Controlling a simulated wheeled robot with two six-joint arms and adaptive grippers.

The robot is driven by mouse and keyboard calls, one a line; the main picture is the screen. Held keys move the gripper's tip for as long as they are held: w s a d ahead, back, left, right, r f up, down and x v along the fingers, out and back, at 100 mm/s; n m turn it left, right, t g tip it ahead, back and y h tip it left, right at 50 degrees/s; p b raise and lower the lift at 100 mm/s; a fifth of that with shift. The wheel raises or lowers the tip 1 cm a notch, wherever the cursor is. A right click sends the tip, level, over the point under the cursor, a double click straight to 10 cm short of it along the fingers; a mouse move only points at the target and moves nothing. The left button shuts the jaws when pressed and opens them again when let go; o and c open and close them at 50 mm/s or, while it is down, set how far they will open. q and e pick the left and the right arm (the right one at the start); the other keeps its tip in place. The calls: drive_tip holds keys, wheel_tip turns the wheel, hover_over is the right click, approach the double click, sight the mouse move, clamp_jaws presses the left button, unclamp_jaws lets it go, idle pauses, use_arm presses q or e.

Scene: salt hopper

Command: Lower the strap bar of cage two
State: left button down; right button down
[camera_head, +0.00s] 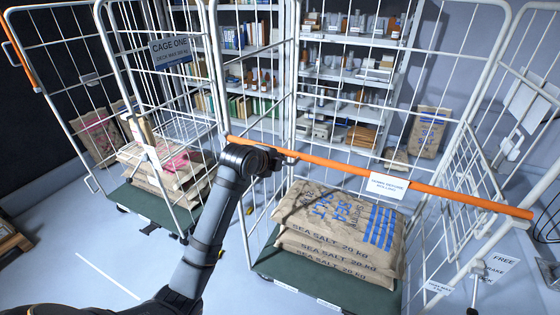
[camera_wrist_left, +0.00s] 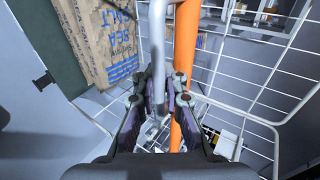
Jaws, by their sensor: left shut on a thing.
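The orange strap bar (camera_head: 349,167) runs across the front of the right-hand cage (camera_head: 297,70), above its sacks. It slopes down to the right in the head view and carries a white label. My left gripper (camera_head: 284,158) is at the bar's left part. In the left wrist view the gripper (camera_wrist_left: 157,105) is closed around a light grey tube (camera_wrist_left: 157,45). The orange bar (camera_wrist_left: 187,50) runs close beside that tube, to its right. I cannot tell whether the tube belongs to the bar or the cage. My right gripper is not in view.
Salt sacks (camera_head: 340,235) lie stacked on the cage's green deck (camera_head: 275,262). The cage marked CAGE ONE (camera_head: 171,52) stands at left with more sacks (camera_head: 165,170). Shelves (camera_head: 350,75) stand behind. The floor at lower left is mostly clear.

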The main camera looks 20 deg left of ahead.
use_arm(q)
drive_tip(key=shift+f, duration=0.3)
drive_tip(key=c, duration=1.7)
unclamp_jaws()
drive_tip(key=shift+s, duration=0.15)
drive_tip(key=shift+r, duration=0.15)
drive_tip(key=v, duration=1.2)
